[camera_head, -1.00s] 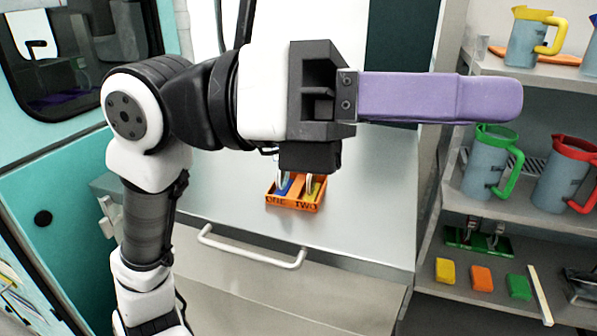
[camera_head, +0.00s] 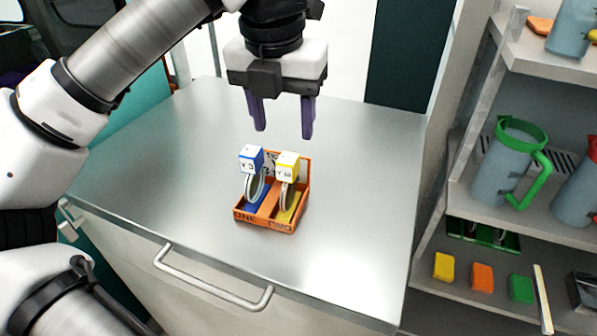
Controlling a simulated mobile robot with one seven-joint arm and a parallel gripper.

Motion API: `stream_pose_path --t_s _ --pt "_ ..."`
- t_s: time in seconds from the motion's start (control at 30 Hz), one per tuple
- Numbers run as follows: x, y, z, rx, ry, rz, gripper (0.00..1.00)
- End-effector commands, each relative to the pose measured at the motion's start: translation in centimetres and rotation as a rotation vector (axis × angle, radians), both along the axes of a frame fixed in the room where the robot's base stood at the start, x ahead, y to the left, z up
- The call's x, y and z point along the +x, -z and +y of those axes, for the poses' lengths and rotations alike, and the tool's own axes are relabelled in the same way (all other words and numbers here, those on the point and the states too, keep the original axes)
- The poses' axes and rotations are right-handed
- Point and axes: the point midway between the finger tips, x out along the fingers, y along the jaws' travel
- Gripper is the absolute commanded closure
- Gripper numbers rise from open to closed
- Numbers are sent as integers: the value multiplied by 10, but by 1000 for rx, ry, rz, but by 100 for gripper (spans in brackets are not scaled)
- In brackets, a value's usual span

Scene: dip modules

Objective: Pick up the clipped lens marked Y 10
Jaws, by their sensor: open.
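The clipped lens marked Y 10 (camera_head: 288,168) has a yellow-edged white label block on top and a round lens below. It stands upright in the right compartment of an orange tray (camera_head: 266,222), over a yellow base; the tray front reads ONE and TWO. A second clipped lens (camera_head: 251,160) with a blue-edged block, apparently marked Y 3, stands in the left compartment over a blue base. My gripper (camera_head: 283,133) has two purple fingers pointing down, spread apart and empty. It hangs above and behind the tray, touching nothing that I can see.
The tray stands on a metal counter (camera_head: 150,160) with clear surface around it. A handle (camera_head: 212,288) runs along the counter's front. Shelves at the right hold a green-rimmed jug (camera_head: 505,170), other jugs and yellow, orange and green blocks.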

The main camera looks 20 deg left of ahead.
Motion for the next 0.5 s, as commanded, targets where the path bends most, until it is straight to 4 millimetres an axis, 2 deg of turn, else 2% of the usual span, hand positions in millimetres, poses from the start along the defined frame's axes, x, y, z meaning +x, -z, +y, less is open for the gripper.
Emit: stream_pose_path --t_s 0.13,0.33,0.5 --pt "2 16 1 1 -1 3 47" --pt "8 56 0 -2 1 3 47" --pt "12 78 1 0 0 1 47"
